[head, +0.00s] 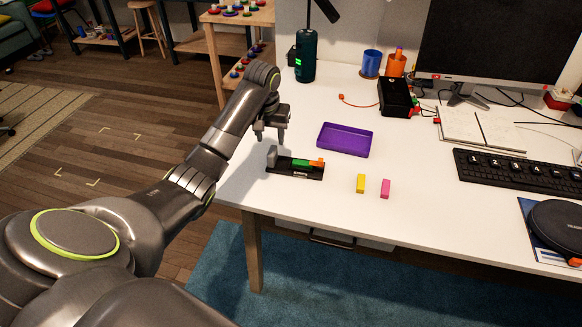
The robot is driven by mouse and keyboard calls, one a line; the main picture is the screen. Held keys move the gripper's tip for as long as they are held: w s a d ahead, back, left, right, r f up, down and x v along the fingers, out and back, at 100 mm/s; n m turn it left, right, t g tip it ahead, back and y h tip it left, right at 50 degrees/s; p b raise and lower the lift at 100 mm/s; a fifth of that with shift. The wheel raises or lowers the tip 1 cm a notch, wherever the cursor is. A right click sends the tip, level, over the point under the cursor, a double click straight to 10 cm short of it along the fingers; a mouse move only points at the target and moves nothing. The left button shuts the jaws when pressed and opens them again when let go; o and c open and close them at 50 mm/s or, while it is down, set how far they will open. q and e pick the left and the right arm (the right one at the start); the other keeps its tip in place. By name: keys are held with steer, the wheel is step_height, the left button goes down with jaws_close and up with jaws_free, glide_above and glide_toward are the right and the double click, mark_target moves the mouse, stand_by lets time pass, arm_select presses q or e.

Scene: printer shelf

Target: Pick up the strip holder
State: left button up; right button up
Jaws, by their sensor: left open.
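The strip holder (284,171) appears to be the low black holder near the left front edge of the white table. My left gripper (270,138) is open and points down just above and behind the holder's left part. It looks apart from the holder, with nothing between its fingers. My right gripper does not show.
A purple tray (344,140) lies behind the holder. A yellow block (360,183) and a pink block (385,188) stand to its right. A black box (397,97), a keyboard (515,172) and a monitor (495,45) are farther right. The table's front edge is close.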

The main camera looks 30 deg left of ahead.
mark_target(272, 150)
arm_select(q)
steer(key=f, duration=0.7)
steer(key=shift+w+f, duration=0.1)
steer(key=shift+w, duration=0.25)
steer(key=shift+c, duration=0.4)
jaws_close()
